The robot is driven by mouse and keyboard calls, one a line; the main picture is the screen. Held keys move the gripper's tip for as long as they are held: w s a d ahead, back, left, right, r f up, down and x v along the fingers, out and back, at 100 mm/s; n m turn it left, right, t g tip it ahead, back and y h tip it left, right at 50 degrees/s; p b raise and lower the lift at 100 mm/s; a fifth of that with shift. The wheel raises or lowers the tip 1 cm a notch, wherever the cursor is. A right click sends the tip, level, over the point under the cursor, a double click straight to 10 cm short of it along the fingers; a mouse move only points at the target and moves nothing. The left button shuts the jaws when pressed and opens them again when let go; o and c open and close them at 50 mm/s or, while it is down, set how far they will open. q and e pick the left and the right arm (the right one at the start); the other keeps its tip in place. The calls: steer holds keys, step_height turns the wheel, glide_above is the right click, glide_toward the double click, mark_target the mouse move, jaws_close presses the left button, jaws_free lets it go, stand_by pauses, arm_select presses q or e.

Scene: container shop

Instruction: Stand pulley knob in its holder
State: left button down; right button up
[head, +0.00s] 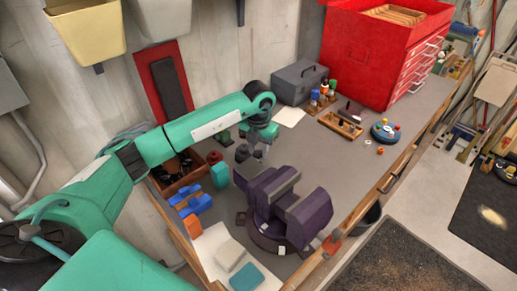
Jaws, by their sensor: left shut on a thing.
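My left gripper (252,154) reaches in over the workbench, pointing down behind the purple vise. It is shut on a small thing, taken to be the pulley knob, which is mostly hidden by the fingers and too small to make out. I cannot tell for certain which thing is the holder. A small wooden rack (329,121) with openings lies to the right of the gripper, well apart from it. A round blue base (377,134) with small coloured pieces stands further right. My right gripper is not in view.
The large purple vise (310,215) stands close in front of the gripper. A teal block (221,175), blue clamps (195,205) and a wooden tray (165,190) lie left. A grey toolbox (300,84) and red tool chest (365,60) stand behind. The bench middle is clear.

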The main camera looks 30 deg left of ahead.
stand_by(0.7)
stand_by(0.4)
arm_select(q)
steer(key=shift+f+b, duration=0.9)
steer(key=shift+b, duration=0.05)
stand_by(0.4)
steer(key=c, duration=1.1)
jaws_free()
steer(key=shift+o, duration=0.8)
